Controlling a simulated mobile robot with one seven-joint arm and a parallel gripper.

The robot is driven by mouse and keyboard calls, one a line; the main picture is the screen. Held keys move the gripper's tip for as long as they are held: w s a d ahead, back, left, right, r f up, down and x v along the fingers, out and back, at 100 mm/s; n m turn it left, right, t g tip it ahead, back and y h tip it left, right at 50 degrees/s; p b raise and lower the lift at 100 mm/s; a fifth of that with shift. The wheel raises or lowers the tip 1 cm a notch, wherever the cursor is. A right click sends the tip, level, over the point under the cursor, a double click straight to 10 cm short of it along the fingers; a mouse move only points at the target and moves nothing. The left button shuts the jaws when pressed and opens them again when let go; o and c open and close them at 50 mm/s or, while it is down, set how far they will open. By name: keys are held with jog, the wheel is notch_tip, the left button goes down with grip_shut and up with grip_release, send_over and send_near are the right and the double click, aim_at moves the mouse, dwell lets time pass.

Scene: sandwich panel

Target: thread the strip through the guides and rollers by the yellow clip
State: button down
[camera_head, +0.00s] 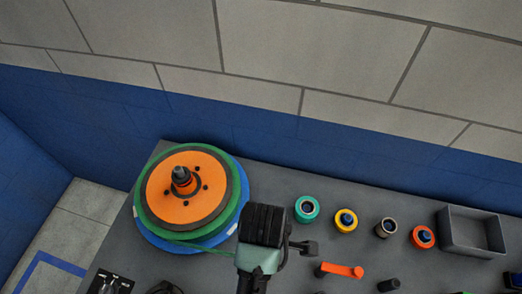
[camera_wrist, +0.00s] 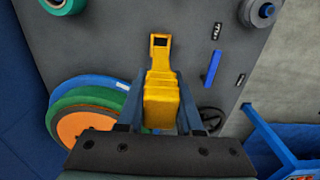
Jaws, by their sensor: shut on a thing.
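The yellow clip (camera_wrist: 160,82) is between the fingers of my gripper (camera_wrist: 159,100) in the wrist view, with its narrow slotted end pointing away from me. My gripper is shut on it. In the head view my dark and teal wrist hides the fingers and the clip. A thin green strip (camera_head: 205,249) runs from the lower edge of the reel to my wrist, where it goes out of sight. The reel, with an orange face (camera_head: 187,203) and green and blue discs, sits at the left of the grey panel. Teal (camera_head: 307,209) and yellow (camera_head: 345,220) rollers stand right of my wrist.
A beige roller (camera_head: 386,228), an orange roller (camera_head: 423,237) and a grey open tray (camera_head: 473,231) stand farther right. An orange lever (camera_head: 340,271) and a dark peg (camera_head: 388,285) are nearer. A blue bar (camera_wrist: 213,68) shows beside the clip in the wrist view.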

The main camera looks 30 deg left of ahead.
jog(key=w+d+f+b, duration=0.1)
jog(key=d+f+b, duration=0.1)
jog(key=d+f, duration=0.2)
jog(key=shift+w+d+f, duration=0.15)
jog(key=shift+d+f, duration=0.2)
jog(key=shift+f, duration=0.8)
jog(key=shift+d, duration=0.1)
jog(key=w+d+p, duration=0.1)
jog(key=w+d, duration=0.1)
jog(key=d, duration=0.6)
jog(key=shift+w+d, duration=0.2)
jog(key=shift+w, duration=0.05)
dwell(0.7)
jog(key=shift+d, duration=0.1)
jog(key=w+d, duration=0.2)
jog(key=d, duration=0.6)
jog(key=shift+w+d+p, duration=0.2)
jog(key=shift+d+p, duration=0.05)
jog(key=shift+p, duration=0.05)
dwell(0.6)
jog(key=shift+w+d+r, duration=0.1)
jog(key=shift+w+d, duration=0.05)
